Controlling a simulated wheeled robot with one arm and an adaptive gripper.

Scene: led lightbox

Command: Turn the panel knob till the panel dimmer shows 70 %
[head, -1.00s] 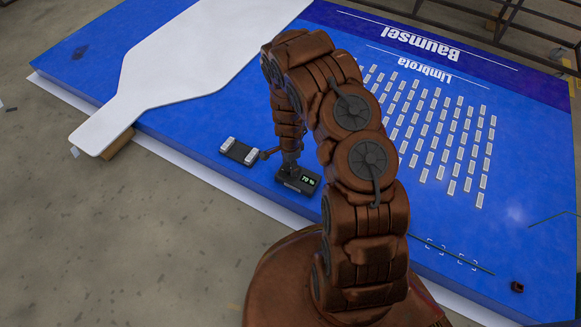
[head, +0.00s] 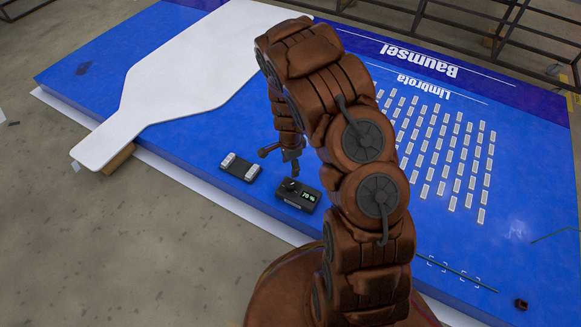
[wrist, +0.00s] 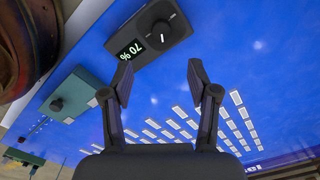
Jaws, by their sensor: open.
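The round black panel knob (wrist: 161,34) has a white pointer mark and stands beside the display. My gripper (wrist: 157,77) is open and empty, its two fingers apart from the knob. In the head view my gripper (head: 293,168) hangs above and behind the dimmer, clear of it.
A dark block with two pale ends (head: 239,168) lies left of the dimmer. A large white bottle-shaped board (head: 185,70) covers the panel's left part. Rows of small white LED strips (head: 440,150) fill the right. A small brown part (head: 521,304) lies at the front right.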

